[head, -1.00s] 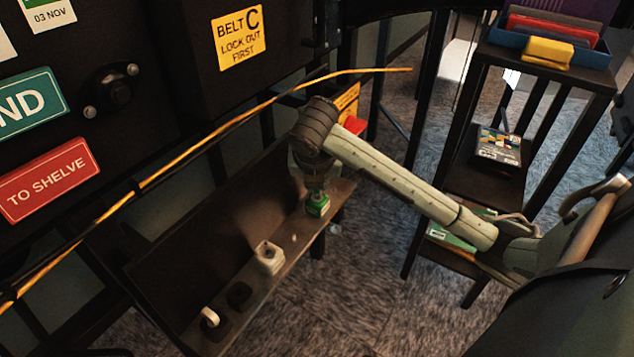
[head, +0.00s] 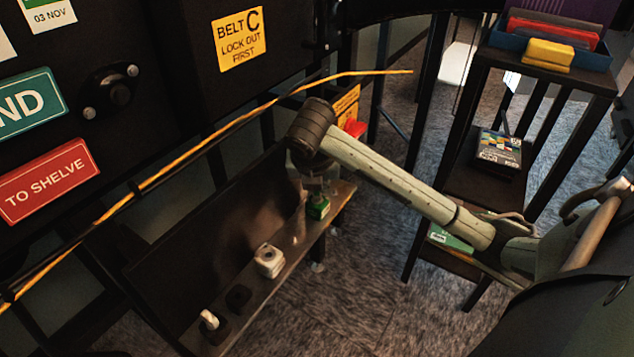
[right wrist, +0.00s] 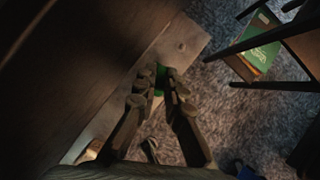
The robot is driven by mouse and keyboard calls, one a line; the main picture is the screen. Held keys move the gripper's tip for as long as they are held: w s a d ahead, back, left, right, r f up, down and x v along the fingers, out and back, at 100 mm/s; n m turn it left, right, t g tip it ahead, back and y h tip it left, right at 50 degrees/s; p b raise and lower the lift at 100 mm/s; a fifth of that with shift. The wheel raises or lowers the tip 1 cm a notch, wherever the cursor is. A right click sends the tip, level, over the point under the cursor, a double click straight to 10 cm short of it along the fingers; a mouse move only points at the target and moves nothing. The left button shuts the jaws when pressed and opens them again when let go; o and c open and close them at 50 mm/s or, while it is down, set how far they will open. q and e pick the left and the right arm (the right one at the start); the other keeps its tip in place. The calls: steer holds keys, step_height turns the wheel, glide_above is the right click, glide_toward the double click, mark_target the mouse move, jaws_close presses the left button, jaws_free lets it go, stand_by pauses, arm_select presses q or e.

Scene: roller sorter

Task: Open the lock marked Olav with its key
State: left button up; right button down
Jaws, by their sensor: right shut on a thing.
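A small green lock (head: 317,207) stands near the far end of the dark ledge. My right gripper (head: 318,188) reaches down over it from above, its fingertips at the lock's top. In the right wrist view, green (right wrist: 160,80) shows between the fingertips of my right gripper (right wrist: 161,76). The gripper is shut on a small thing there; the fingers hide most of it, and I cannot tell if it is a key. A white lock (head: 268,261) and a dark one with a pale loop (head: 210,321) stand nearer along the ledge. No name is readable on them. My left gripper is out of view.
The ledge (head: 290,262) has a high dark back wall (head: 215,235). A yellow-black cable (head: 200,147) crosses above it. A dark rack (head: 470,190) with a blue tray (head: 590,58) stands to the right. Carpet lies open between ledge and rack.

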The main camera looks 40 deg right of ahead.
steer(key=shift+r+p, duration=1.7)
steer(key=shift+r, duration=0.8)
